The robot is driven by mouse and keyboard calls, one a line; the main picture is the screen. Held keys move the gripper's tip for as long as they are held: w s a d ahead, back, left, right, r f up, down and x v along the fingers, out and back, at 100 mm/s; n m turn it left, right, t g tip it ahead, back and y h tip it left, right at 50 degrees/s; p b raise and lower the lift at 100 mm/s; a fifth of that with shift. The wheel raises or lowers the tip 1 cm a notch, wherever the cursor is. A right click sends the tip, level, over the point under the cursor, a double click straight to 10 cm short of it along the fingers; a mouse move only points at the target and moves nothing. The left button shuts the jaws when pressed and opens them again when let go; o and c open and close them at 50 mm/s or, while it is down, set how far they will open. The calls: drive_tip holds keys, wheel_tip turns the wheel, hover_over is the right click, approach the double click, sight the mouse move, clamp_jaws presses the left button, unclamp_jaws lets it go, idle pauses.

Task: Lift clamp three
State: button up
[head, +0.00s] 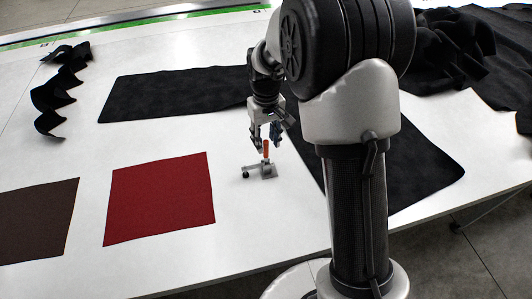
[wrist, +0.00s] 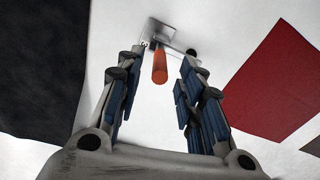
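A toggle clamp (head: 267,170) with a grey metal base and an upright orange-red handle stands on the white table in the head view. A dark round tip sits at the end of its bar, on the left. My gripper (head: 264,143) is just above the clamp. In the wrist view the clamp's orange handle (wrist: 160,66) lies between the fingers of my gripper (wrist: 158,75), with clear space on both sides. The fingers are spread open and nothing is held. No number marking shows on the clamp.
A red cloth (head: 160,198) and a brown cloth (head: 38,222) lie flat to the left. Black cloth (head: 170,95) lies behind, with crumpled black fabric (head: 450,50) at the back right. The white table (head: 235,235) is clear around the clamp.

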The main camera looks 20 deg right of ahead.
sight(266, 158)
wheel_tip(266, 158, down, 6)
drive_tip(key=shift+b, duration=0.55)
drive_tip(key=shift+c, duration=0.2)
clamp_jaws()
idle(0.3)
